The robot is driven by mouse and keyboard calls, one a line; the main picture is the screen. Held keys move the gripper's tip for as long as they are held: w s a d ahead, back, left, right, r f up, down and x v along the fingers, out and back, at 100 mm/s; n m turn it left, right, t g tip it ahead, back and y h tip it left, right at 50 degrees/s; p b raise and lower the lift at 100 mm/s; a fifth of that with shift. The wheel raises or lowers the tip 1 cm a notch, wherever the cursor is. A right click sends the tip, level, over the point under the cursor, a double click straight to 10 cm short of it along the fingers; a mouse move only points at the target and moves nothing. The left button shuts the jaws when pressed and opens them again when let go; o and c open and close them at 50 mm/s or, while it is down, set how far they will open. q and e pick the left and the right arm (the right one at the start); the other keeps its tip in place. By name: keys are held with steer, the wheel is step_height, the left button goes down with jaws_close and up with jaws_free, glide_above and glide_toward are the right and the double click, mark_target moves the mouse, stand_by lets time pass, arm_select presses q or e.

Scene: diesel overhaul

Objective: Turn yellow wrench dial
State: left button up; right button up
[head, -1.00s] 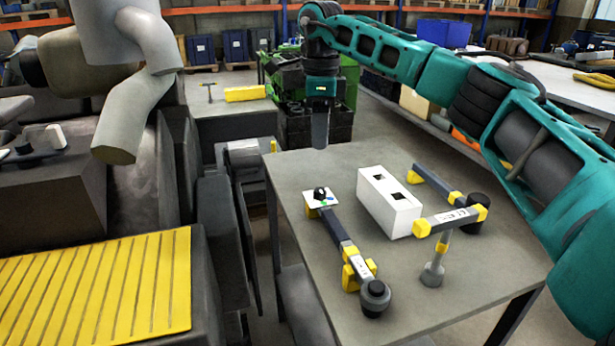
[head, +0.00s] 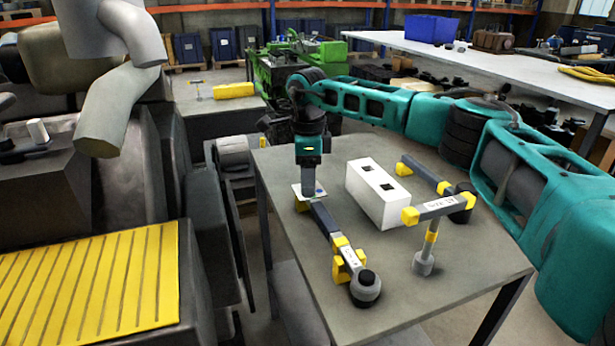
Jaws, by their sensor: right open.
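A grey-and-yellow wrench (head: 331,232) lies on the grey table (head: 290,270). Its near end has yellow blocks and a dark round head (head: 365,287). At its far end is a small white dial plate (head: 299,190), which bore a dark knob in the earlier view. My right gripper (head: 308,190) points straight down over this plate, and its fingers hide the knob. It is open; I cannot tell whether the fingers touch the knob. My left gripper is out of view.
A white box (head: 378,200) with dark square holes stands right of the wrench. A large grey engine (head: 130,180) fills the left.

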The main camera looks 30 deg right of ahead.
steer(key=shift+c, duration=0.5)
jaws_close()
